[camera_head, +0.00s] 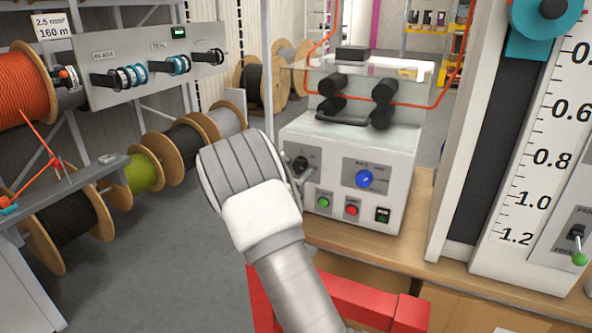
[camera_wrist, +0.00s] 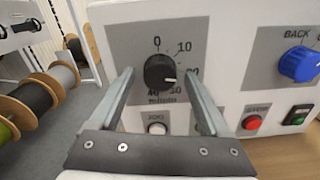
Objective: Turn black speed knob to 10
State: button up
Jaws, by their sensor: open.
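The black speed knob (camera_wrist: 159,74) sits on a grey dial plate (camera_wrist: 126,40) marked 0, 10 and further numbers around it. The knob's white mark points right and slightly down, near the 20 side; the exact reading is unclear. In the wrist view, my gripper (camera_wrist: 159,70) is open, with one finger on each side of the knob and visible gaps. In the head view the knob (camera_head: 301,164) shows just past my wrist on the white machine (camera_head: 345,140). My fingers are mostly hidden there.
The machine also carries a blue knob (camera_head: 365,179), a green button (camera_head: 323,202), a red button (camera_head: 351,210) and a dark switch (camera_head: 383,215). A wooden bench (camera_head: 420,200) supports it. Cable reels (camera_head: 184,146) stand at left; a tall scale (camera_head: 530,160) stands at right.

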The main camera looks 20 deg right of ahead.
grip_shut()
jog(key=shift+n, duration=0.3)
jog(key=n+p, duration=0.4)
jog(key=shift+r+n, duration=0.2)
jog(key=shift+n, duration=0.1)
jog(key=n+p, duration=0.3)
jog(key=shift+f+n+p, duration=0.15)
jog(key=shift+n+p, duration=0.2)
jog(key=shift+n, duration=0.35)
grip_release()
